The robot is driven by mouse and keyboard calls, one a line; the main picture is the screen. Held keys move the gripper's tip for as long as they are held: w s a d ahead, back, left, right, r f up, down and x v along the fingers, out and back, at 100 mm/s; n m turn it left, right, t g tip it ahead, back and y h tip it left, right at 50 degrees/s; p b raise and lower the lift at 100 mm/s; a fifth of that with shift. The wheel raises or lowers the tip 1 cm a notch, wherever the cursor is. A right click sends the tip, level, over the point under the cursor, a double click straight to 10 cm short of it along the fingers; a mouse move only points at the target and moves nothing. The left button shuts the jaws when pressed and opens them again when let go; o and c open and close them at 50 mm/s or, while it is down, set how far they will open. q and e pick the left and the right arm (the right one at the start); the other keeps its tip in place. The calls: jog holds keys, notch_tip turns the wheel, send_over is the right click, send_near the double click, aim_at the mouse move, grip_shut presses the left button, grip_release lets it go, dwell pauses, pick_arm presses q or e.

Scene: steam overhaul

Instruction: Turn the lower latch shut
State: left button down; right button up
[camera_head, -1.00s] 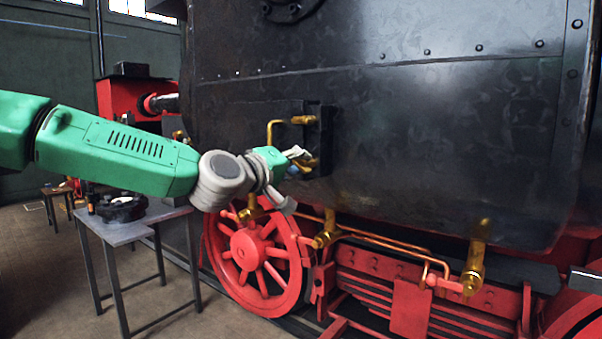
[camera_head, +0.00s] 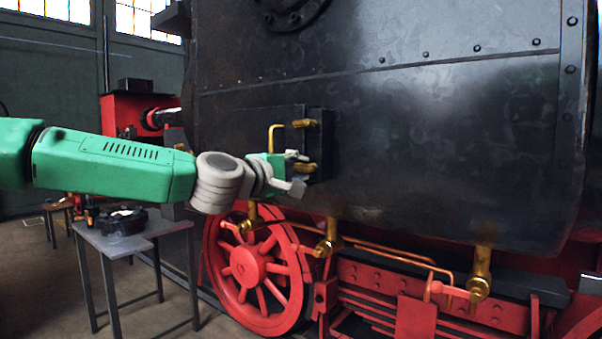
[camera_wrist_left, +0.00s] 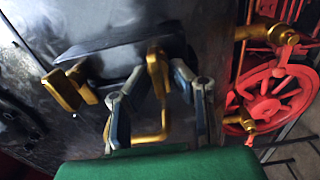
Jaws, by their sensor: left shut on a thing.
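The lower latch (camera_head: 306,168) is a brass lever on a small dark door (camera_head: 314,140) in the black engine side. It points left, roughly level, in the head view. My left gripper (camera_head: 295,171) is at it, with grey fingers above and below. In the left wrist view the lower latch (camera_wrist_left: 157,72) sits between the two fingers of my left gripper (camera_wrist_left: 158,102), shut on it. The exact finger contact is hard to see. The upper brass latch (camera_head: 304,123) is clear of the gripper; it also shows in the wrist view (camera_wrist_left: 68,88). My right gripper is out of view.
A brass handle (camera_head: 274,137) stands out from the door, close to the left fingers. Brass pipe fittings (camera_head: 327,238) and a red wheel (camera_head: 250,268) lie below. A grey table (camera_head: 120,240) with dark parts stands at left.

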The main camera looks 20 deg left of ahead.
pick_arm(q)
jog(key=shift+f, duration=0.3)
jog(key=c, duration=1.7)
grip_release()
jog(key=shift+a, duration=0.2)
jog(key=shift+a+r, duration=0.1)
jog(key=v, duration=1.1)
jog(key=shift+s+a, duration=0.15)
jog(key=shift+s, duration=0.25)
